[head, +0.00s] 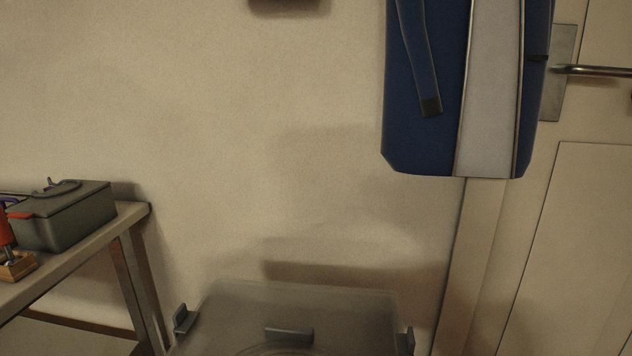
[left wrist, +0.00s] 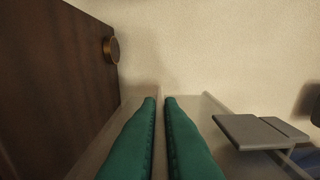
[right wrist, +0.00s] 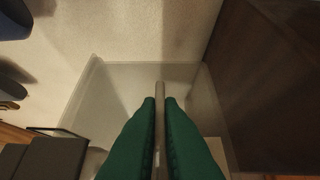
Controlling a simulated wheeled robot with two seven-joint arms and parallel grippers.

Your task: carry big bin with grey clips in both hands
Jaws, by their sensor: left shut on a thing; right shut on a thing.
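The big bin (head: 340,302) is see-through, with a frosted lid, at the bottom of the head view. Grey clips show on it at the left (head: 184,319), the middle (head: 289,334) and the right (head: 405,340). Its lower part is cut off by the frame. My left gripper (left wrist: 160,101), with green fingers, is shut on the bin's edge in the left wrist view. My right gripper (right wrist: 160,101) is shut on the bin's edge in the right wrist view, where a clear wall (right wrist: 85,100) shows. Neither gripper shows in the head view.
A bench (head: 95,240) at the left holds a grey toolbox (head: 65,218) and a red-orange tool (head: 6,230). A blue and white bag (head: 425,120) hangs at the upper right by a door (head: 580,250). A dark brown panel with a round knob (left wrist: 111,50) shows beside the left gripper.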

